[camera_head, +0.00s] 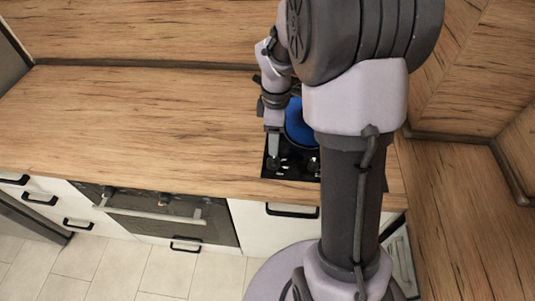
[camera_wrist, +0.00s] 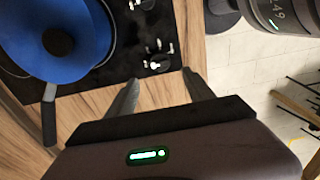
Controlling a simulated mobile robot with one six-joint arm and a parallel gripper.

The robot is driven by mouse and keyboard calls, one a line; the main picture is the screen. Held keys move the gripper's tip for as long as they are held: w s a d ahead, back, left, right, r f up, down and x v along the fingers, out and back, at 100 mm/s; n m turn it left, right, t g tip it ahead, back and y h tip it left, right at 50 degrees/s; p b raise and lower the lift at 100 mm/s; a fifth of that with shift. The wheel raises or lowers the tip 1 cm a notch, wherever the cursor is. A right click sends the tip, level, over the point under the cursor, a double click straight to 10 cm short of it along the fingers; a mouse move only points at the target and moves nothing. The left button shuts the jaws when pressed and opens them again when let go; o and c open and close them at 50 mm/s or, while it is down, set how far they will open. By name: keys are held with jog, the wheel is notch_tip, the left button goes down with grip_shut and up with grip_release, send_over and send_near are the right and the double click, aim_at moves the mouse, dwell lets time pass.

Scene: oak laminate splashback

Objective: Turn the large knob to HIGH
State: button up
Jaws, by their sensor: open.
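A black cooktop (camera_head: 290,172) is set in the wooden counter, with two dark knobs along its front edge. In the head view the left knob (camera_head: 273,164) is just below my gripper (camera_head: 274,148), and the right knob (camera_head: 313,165) is by my arm column. In the wrist view one knob (camera_wrist: 159,63) lies between and just beyond the fingertips of my gripper (camera_wrist: 160,76); the other knob (camera_wrist: 147,4) is at the top edge. My gripper is open and empty. I cannot tell which knob is larger, their settings, or whether a finger touches one.
A blue pan (camera_head: 298,122) with a dark handle (camera_wrist: 49,118) sits on the cooktop close to my gripper. The wooden counter (camera_head: 130,120) to the left is clear. An oven (camera_head: 160,212) is under the counter, and a wooden wall stands at the right.

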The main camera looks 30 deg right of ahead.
aim_at(274, 158)
notch_tip(274, 158, down, 10)
jog(key=b, duration=0.3)
jog(key=shift+f, duration=0.2)
jog(key=shift+c, duration=0.2)
grip_shut()
